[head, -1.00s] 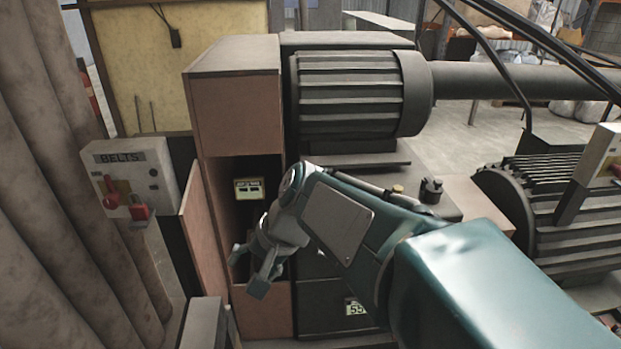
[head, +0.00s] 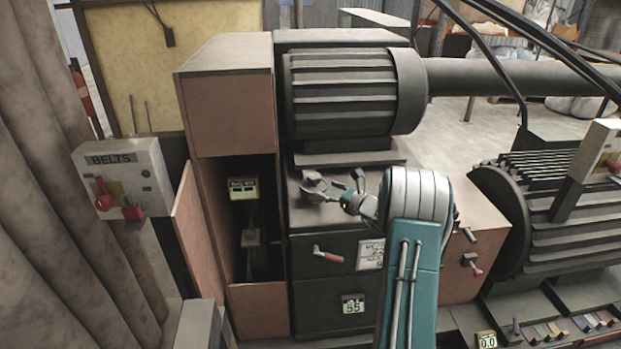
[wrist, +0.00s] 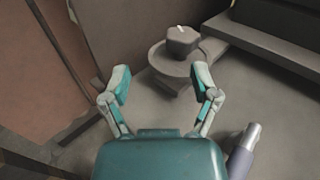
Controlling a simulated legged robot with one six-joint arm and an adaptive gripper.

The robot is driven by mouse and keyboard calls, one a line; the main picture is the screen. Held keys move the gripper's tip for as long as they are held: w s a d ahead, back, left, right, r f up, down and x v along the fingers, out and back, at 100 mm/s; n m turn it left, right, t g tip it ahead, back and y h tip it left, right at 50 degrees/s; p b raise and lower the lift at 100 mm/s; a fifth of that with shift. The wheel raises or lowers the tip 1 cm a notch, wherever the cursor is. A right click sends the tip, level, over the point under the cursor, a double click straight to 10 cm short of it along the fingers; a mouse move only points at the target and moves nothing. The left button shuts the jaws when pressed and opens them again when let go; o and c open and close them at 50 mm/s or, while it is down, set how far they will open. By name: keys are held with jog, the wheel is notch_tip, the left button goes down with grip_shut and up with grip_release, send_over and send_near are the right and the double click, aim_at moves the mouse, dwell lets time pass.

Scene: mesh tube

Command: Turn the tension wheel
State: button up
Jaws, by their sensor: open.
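A grey wheel-like knob (head: 315,185) sits on the flat top of the machine cabinet, below the large ribbed motor. No label on it can be read. In the wrist view the knob (wrist: 181,42) has a faceted cap with a small white mark, above a wider round base. My gripper (head: 340,188) is just right of it in the head view. In the wrist view my gripper (wrist: 162,82) is open and empty, its two fingers spread. The knob lies beyond the fingertips, nearer the right finger, which overlaps the base's edge in the picture. Contact cannot be told.
The ribbed motor (head: 350,95) stands behind the cabinet top. Left is an open compartment with a small display (head: 243,188) and an open door (head: 198,255). A BELTS box (head: 122,178) is farther left. A red-handled lever (head: 328,254) is on the cabinet front.

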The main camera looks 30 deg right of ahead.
aim_at(310, 177)
jog(key=d, duration=0.1)
jog(key=d+f+m+h, duration=0.1)
jog(key=shift+d+f+t, duration=0.2)
jog(key=shift+d+t, duration=0.15)
jog(key=shift+t, duration=0.05)
jog(key=x, duration=1)
jog(key=shift+w+a, duration=0.15)
jog(key=shift+w, duration=0.15)
jog(key=c, duration=1)
